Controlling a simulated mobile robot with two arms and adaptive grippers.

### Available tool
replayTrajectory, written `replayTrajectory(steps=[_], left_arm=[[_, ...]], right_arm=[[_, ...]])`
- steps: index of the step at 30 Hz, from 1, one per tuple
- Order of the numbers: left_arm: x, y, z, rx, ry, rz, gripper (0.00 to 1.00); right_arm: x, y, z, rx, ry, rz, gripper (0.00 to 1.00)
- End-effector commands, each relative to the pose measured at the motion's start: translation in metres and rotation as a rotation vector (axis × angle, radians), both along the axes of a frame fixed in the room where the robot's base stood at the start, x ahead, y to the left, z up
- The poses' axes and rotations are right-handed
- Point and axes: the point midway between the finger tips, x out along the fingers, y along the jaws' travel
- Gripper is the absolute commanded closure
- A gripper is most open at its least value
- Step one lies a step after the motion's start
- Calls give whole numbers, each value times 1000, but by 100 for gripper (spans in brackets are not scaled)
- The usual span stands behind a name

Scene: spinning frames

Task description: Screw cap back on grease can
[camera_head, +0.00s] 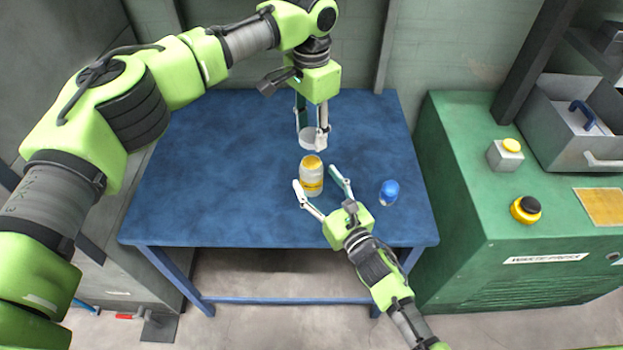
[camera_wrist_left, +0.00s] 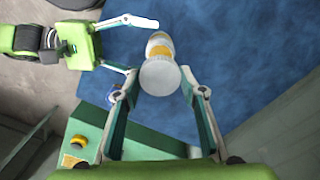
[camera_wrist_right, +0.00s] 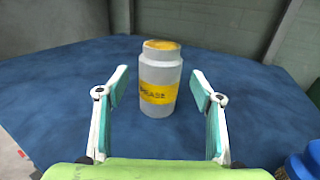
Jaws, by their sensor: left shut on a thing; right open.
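The grease can (camera_head: 312,181) stands upright on the blue table, pale with a yellow label and a yellow top; it also shows in the right wrist view (camera_wrist_right: 160,75) and the left wrist view (camera_wrist_left: 158,42). My left gripper (camera_head: 312,132) is shut on the pale round cap (camera_head: 308,141), held above and behind the can. The cap (camera_wrist_left: 160,77) partly covers the can in the left wrist view. My right gripper (camera_head: 318,177) is open, fingertips on either side of the can with gaps, apparently not touching it.
A blue-capped container (camera_head: 389,191) stands on the blue table (camera_head: 210,190), right of my right gripper. A green cabinet (camera_head: 460,200) at the right carries a yellow-button box (camera_head: 506,154), a yellow-and-black knob (camera_head: 525,209) and a grey bin (camera_head: 570,130). The table's left side is clear.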

Motion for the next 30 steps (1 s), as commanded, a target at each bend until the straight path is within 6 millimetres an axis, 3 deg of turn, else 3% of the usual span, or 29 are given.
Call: replayTrajectory(steps=[7,18,19,25,26,30], left_arm=[[0,0,0,0,0,0,69],[0,0,0,0,0,0,69],[0,0,0,0,0,0,69],[0,0,0,0,0,0,69],[0,0,0,0,0,0,69],[-1,0,-7,-1,3,0,69]], right_arm=[[25,13,0,0,-1,0,39],[29,15,0,0,0,0,39],[29,15,0,0,0,0,42],[29,15,0,0,0,0,94],[29,15,0,0,0,0,99],[29,15,0,0,0,0,99]])
